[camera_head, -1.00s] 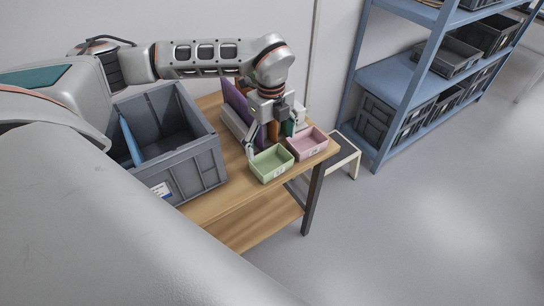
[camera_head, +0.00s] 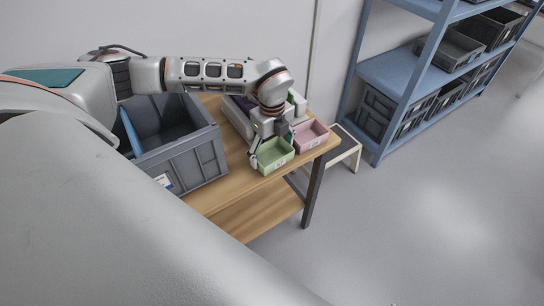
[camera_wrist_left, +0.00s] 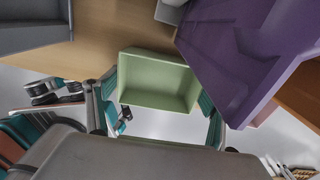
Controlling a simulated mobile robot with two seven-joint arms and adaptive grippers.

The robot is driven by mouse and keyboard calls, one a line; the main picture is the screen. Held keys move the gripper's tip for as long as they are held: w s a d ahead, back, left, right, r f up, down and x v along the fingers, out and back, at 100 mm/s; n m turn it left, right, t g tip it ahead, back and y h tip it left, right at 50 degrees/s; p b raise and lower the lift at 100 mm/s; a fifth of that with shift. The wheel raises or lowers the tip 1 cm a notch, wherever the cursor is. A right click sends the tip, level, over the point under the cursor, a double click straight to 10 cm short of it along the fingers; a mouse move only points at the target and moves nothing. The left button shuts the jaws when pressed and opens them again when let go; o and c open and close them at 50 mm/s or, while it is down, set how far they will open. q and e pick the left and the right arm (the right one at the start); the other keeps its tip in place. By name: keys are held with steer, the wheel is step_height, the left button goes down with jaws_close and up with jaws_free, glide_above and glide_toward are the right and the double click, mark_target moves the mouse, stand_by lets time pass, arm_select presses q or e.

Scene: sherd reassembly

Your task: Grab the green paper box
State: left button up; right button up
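The green paper box (camera_head: 275,156) is a small open tray on the wooden table, near its front right corner. My left gripper (camera_head: 274,147) is right above it, pointing down, with its fingers spread. In the left wrist view, the green box (camera_wrist_left: 158,82) lies between the two fingers, one at its left side and one at its right. The gripper (camera_wrist_left: 160,112) looks open; I cannot tell whether either finger touches the box. My right gripper is not in view.
A pink box (camera_head: 311,137) stands close to the right of the green one. A large grey crate (camera_head: 190,165) stands on the table (camera_head: 228,190) to the left. A purple object (camera_wrist_left: 235,50) is close to the right finger. A blue shelf (camera_head: 385,75) stands at the right.

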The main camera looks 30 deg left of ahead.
arm_select(q)
steer(key=shift+c, duration=1.2)
